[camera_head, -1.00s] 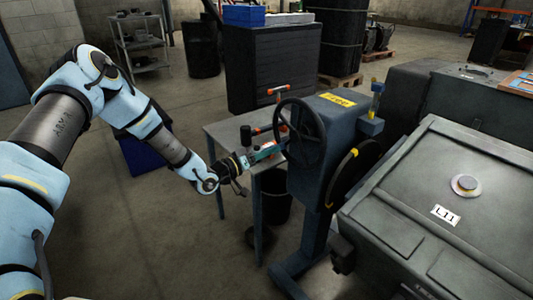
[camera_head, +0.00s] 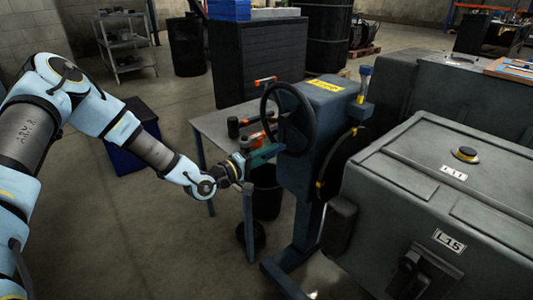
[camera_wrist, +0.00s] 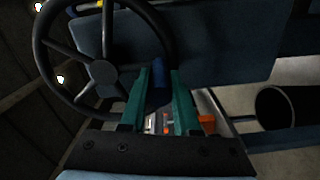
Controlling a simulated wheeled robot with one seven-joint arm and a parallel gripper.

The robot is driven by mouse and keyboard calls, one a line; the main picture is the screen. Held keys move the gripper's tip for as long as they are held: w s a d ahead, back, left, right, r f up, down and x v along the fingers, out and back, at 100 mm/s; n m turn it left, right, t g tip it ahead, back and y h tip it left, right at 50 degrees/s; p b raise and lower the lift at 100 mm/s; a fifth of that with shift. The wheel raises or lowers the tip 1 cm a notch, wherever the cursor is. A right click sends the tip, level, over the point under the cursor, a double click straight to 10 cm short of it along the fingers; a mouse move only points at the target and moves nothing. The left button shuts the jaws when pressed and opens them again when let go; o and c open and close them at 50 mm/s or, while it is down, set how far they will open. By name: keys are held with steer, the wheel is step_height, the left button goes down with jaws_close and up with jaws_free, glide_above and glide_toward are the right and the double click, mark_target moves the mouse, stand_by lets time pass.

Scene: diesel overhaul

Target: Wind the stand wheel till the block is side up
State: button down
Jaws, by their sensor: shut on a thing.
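The stand wheel (camera_head: 288,118) is a dark spoked handwheel on the left side of the blue stand (camera_head: 325,100). It also shows in the wrist view (camera_wrist: 103,72). My gripper (camera_head: 276,151) is at the wheel's lower rim. In the wrist view its green fingers (camera_wrist: 160,75) are closed around a blue handle (camera_wrist: 158,85) at the rim's lower right. The grey block (camera_head: 400,185) is at the right of the stand. Its upper face has a round cap and the tag L11; a lower face toward me has the tag L15. The block looks tilted.
A grey table (camera_head: 212,122) with tools stands behind my gripper. A black bucket (camera_head: 267,195) is under it. The stand's foot (camera_head: 283,280) reaches along the floor. A dark cabinet (camera_head: 262,62) stands behind. The floor at front left is clear.

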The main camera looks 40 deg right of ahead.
steer(key=shift+s+f, duration=0.15)
stand_by(0.3)
steer(key=c, duration=0.7)
jaws_free()
steer(key=shift+o, duration=0.2)
steer(key=shift+a, duration=0.15)
steer(key=a+b, duration=0.2)
steer(key=a, duration=0.8)
steer(key=shift+w+a, duration=0.3)
steer(key=shift+w, duration=0.05)
